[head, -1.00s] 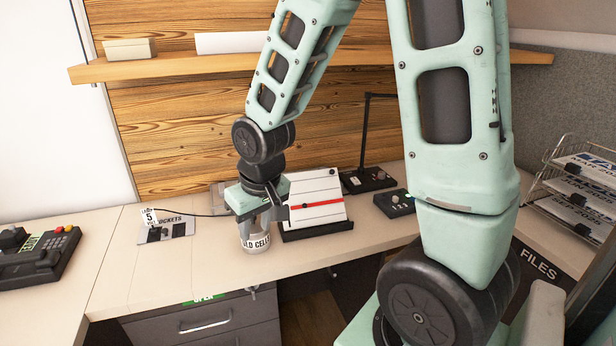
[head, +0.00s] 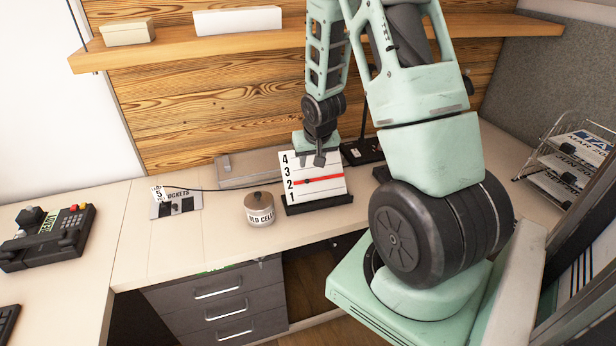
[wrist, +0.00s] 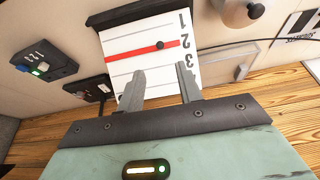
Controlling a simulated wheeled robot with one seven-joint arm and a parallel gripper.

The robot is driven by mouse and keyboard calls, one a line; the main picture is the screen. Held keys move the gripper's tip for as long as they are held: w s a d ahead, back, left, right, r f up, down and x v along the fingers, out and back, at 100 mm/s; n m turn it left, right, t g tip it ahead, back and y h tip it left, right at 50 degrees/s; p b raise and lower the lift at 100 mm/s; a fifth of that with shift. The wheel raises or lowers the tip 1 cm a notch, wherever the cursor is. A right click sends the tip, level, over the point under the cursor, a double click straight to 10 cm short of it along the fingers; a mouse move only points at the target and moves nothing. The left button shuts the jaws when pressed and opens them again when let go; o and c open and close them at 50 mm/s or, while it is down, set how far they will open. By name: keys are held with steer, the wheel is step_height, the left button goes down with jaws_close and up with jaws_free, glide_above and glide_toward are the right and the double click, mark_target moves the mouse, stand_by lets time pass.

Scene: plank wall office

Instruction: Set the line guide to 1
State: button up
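The line guide is a white board (head: 330,193) standing on a dark base, with ruled lines and numbers 1 to 4 up its left side. A red bar (head: 330,179) with a small black knob crosses it level with the 2. The board appears upside down in the wrist view, where the red bar (wrist: 135,52) and knob (wrist: 160,45) show by the 2. My gripper (head: 319,163) is at the board's upper part, above the red bar. In the wrist view my gripper (wrist: 160,68) is open, its two fingers apart with nothing between them, pointing toward the knob.
A lidded can marked OLD CELL (head: 260,210) stands left of the board. Further left is a sockets plate (head: 176,204) with a cable. A black lamp base (head: 362,152) is behind right. A shelf (head: 400,36) runs above.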

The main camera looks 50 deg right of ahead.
mark_target(307, 181)
steer(key=x, duration=1)
steer(key=shift+p, duration=0.4)
steer(key=shift+s+a, duration=0.1)
jaws_close()
